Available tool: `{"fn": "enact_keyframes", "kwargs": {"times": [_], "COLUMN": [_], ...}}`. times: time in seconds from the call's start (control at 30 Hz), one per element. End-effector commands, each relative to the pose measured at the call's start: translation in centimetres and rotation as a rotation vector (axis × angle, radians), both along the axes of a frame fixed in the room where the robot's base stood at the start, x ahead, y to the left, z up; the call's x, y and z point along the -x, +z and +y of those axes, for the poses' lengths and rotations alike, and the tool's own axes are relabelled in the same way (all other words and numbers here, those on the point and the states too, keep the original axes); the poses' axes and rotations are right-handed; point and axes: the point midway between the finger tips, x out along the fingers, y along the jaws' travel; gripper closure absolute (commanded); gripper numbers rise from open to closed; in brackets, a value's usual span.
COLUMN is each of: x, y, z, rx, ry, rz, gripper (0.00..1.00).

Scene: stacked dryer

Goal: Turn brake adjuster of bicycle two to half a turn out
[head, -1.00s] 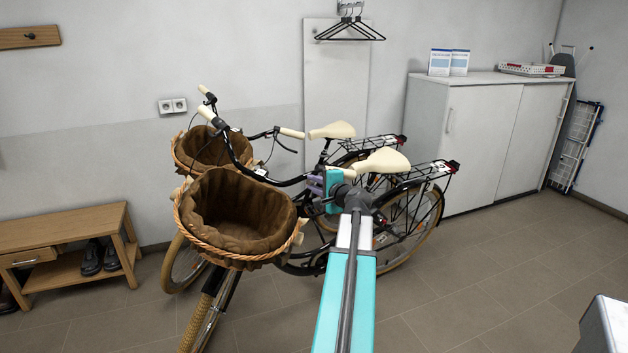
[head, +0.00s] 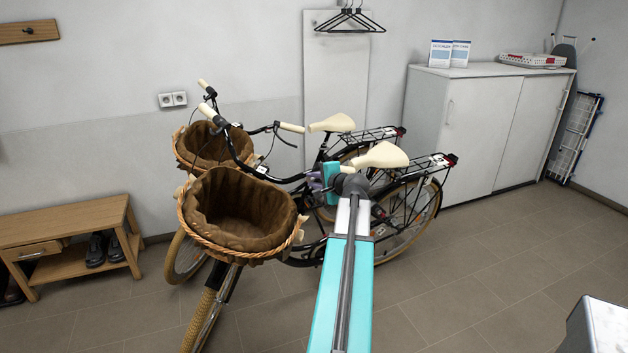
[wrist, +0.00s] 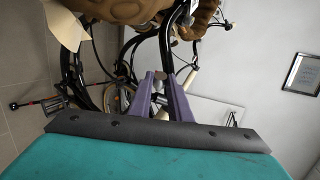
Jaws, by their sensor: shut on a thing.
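Two black bicycles with brown-lined wicker baskets stand side by side, a nearer one (head: 240,215) and a farther one (head: 205,146). Which one is bicycle two I cannot tell. My gripper (head: 314,181) is behind and to the right of the nearer basket, close to the handlebar area. In the wrist view the two purple fingers of my gripper (wrist: 168,84) stand close together, shut on a small greyish piece (wrist: 158,86) at their tips. I take it to be the brake adjuster; its turn position cannot be read. My teal gripper body hides part of the nearer bicycle.
A white cabinet (head: 470,130) stands at the back right. A wooden bench (head: 60,225) with shoes is at the left. The tiled floor (head: 480,270) is clear between bicycles, cabinet and box.

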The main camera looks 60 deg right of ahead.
Motion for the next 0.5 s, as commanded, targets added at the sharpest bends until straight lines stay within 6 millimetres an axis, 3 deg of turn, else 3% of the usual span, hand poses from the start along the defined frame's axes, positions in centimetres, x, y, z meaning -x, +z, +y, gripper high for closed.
{"fn": "enact_keyframes", "kwargs": {"times": [0.07, 0.1, 0.2, 0.5], "x": [-0.04, -0.04, -0.03, 0.03], "y": [-0.01, -0.01, -0.01, 0.00], "z": [0.07, 0.07, 0.05, 0.03], "rx": [-0.001, -0.001, -0.001, -0.001], "ry": [0.001, 0.001, 0.001, 0.000], "rz": [-0.001, -0.001, -0.001, 0.000], "gripper": [1.00, 0.78, 0.64, 0.64]}}
